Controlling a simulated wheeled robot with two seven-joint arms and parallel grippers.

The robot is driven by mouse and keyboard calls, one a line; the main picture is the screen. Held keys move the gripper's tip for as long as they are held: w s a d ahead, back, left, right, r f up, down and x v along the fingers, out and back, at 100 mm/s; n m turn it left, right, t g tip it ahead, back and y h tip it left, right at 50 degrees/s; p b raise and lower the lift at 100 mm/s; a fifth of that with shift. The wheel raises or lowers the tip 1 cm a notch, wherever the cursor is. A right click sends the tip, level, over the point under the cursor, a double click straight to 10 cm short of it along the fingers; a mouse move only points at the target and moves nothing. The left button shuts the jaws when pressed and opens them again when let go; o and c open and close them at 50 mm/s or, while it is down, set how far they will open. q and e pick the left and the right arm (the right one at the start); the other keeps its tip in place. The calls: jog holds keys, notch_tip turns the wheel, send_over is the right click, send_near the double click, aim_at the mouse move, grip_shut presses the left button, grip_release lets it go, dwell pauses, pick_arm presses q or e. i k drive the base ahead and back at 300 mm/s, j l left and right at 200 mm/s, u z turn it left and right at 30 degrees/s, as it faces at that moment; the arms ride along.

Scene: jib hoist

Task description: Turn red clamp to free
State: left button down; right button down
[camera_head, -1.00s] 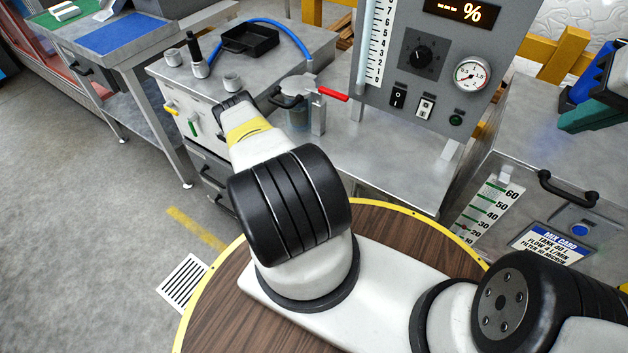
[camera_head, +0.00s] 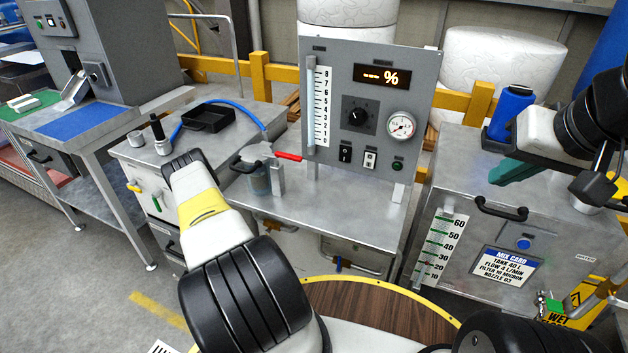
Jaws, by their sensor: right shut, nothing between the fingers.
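The red clamp (camera_head: 289,156) shows as a short red handle on a grey metal clamp. It points right, about level, toward the grey gauge panel. It sits above a small clear jar (camera_head: 259,180) at the left of the metal bench. My left arm, with a yellow band, reaches up left of the clamp and stands apart from it in the picture. Its black end (camera_head: 188,168) shows, but I cannot make out its fingers.
The gauge panel (camera_head: 366,110) stands right of the clamp. A black tray (camera_head: 208,117) and blue hose (camera_head: 245,110) lie behind it. At right, a metal tank (camera_head: 450,190) has a black handle, with a blue bottle (camera_head: 511,112) above.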

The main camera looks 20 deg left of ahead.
aim_at(277, 155)
jog(key=k, duration=1)
